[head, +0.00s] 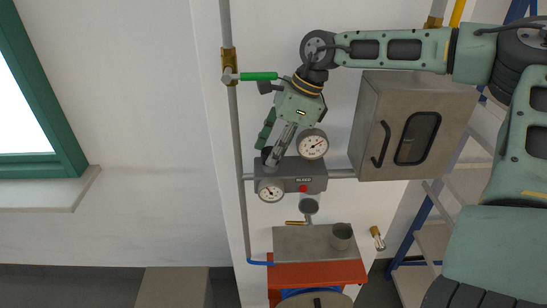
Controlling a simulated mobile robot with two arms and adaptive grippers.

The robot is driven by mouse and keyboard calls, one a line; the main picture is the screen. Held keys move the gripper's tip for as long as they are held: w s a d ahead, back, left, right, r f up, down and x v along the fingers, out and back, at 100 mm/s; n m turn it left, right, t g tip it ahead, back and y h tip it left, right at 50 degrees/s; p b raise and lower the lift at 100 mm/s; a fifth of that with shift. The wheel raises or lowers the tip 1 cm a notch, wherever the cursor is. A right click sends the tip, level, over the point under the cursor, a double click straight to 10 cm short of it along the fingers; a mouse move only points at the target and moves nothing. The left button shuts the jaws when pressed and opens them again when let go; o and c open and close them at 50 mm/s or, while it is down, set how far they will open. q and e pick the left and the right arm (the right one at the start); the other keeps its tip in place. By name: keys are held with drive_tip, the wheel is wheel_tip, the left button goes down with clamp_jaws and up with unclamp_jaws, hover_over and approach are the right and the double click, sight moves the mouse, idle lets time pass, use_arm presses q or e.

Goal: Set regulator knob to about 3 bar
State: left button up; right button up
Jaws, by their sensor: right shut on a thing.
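The regulator (290,177) is a dark grey block on a wall pipe, with a red button on its front. Its dark knob (267,153) stands at the top left of the block, mostly hidden by my fingers. My right gripper (270,148) reaches down from above and is shut on the knob. One white dial gauge (313,144) sits at the upper right of the block, its needle pointing up and right. A second gauge (271,190) sits at the lower left, its needle pointing up and left. The scale numbers are too small to read. My left gripper is out of view.
A grey cabinet (370,135) with a dark window is on the wall right of the regulator. A green-handled valve (259,76) is on the vertical pipe at left. Below are a metal box (300,243) and an orange-red stand (300,275). A blue-framed shelf stands at right.

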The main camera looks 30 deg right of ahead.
drive_tip(key=shift+s+f, duration=0.1)
drive_tip(key=o, duration=1.1)
drive_tip(key=shift+s, duration=0.1)
drive_tip(key=shift+c, duration=0.2)
drive_tip(key=shift+r, duration=0.2)
drive_tip(key=v, duration=1.1)
drive_tip(key=shift+r, duration=0.4)
drive_tip(key=shift+d, duration=0.15)
